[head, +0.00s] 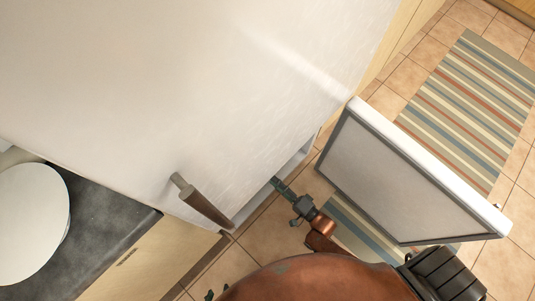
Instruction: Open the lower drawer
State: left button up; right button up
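A large white appliance front (200,90) fills the upper left, with a long brown-grey handle (207,207) on it. Below it, at floor level, a grey-rimmed opening (296,160) shows. A white-edged panel with a grey inner face (400,170) stands swung out to the right of this opening; I take it for the lower front. My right gripper (278,184) points at the opening, its dark fingers at the rim, left of the panel; their spread is unclear. Only dark tips of my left gripper (216,293) show at the bottom edge. The opening's inside is mostly hidden.
A dark countertop (95,225) with a round white plate-like item (32,222) over a pale wooden cabinet (150,262) is at lower left. A striped rug (475,100) lies on the tiled floor (402,80) beyond the panel.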

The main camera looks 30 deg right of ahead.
pick_arm(q)
jog(key=f, duration=0.1)
jog(key=f+t+b, duration=0.1)
jog(key=shift+w+a+f, duration=0.2)
jog(key=shift+a+f, duration=0.1)
jog(key=shift+f, duration=0.05)
pick_arm(e)
jog(key=x, duration=0.4)
jog(key=shift+f, duration=0.1)
grip_shut()
